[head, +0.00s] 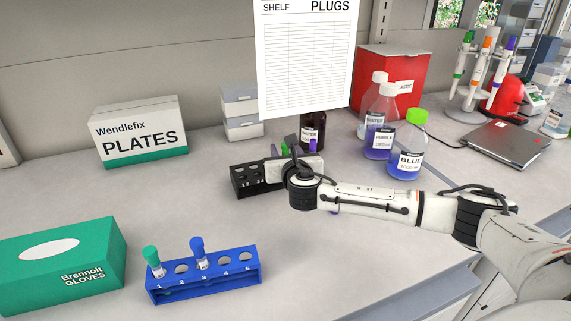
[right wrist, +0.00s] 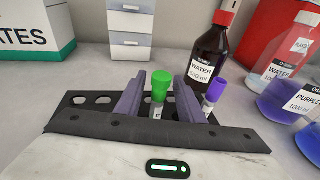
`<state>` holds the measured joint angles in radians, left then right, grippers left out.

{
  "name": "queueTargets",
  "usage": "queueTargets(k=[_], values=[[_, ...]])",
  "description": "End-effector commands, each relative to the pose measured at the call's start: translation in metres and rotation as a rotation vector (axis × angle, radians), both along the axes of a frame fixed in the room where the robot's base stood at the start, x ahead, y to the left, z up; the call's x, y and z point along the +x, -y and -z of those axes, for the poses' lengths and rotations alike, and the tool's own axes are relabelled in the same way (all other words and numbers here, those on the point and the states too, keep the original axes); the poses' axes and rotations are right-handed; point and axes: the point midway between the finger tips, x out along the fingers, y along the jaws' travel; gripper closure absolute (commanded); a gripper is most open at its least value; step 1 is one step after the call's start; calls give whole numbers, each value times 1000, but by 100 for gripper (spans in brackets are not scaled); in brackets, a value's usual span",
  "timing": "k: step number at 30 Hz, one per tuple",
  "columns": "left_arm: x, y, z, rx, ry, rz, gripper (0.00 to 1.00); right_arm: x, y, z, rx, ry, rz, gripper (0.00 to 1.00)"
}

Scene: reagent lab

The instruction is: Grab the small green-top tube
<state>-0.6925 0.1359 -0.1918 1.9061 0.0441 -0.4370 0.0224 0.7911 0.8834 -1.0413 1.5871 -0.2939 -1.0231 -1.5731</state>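A small green-top tube (right wrist: 160,90) stands upright in a black rack (right wrist: 78,99), between the two fingers of my right gripper (right wrist: 160,98). The fingers are apart, with a gap seen on both sides of the cap. In the head view, my right gripper (head: 283,154) is over the black rack (head: 243,180) and hides much of it. A purple-top tube (right wrist: 215,90) stands in the same rack to the right. Another green-top tube (head: 152,258) stands in slot 1 of the blue rack (head: 215,287). My left gripper is not in view.
A blue-top tube (head: 198,250) is in slot 3 of the blue rack. A brown water bottle (right wrist: 209,60) stands just behind the black rack. Several bottles, including a blue one (head: 407,150), stand to the right. A gloves box (head: 60,265) is front left.

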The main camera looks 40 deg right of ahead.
Motion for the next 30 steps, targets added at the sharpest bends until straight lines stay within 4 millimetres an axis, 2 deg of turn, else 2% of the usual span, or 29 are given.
queueTargets(k=[4, 12, 13, 19, 30], values=[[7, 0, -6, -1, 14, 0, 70, 13, 4, 2, 1, 0, -1, 65], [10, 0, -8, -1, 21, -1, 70, 15, 6, 3, 0, 1, -2, 65], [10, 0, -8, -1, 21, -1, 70, 15, 6, 3, 0, 1, -2, 67], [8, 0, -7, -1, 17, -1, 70, 15, 6, 3, 0, 0, -1, 100], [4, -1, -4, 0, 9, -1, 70, 15, 6, 1, 0, 1, -1, 100]])
